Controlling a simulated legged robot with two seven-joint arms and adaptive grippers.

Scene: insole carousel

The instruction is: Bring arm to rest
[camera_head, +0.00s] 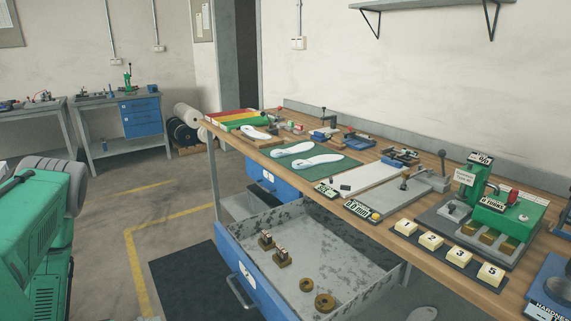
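Neither of my grippers shows in the head view, and no arm can be made out for certain. The wooden workbench (452,163) runs from the middle to the lower right. Its open blue-fronted drawer (345,262) holds two brass pieces with upright parts (266,240) and two brass rings (306,285). White insoles (318,161) lie on a green mat (290,150) on the bench.
A green machine (30,235) stands at the left. Numbered blocks (431,240) and a green gauge unit (508,213) are on the bench at right. A floor mat (190,285) lies before the drawer. Open floor (165,215) lies between machine and bench.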

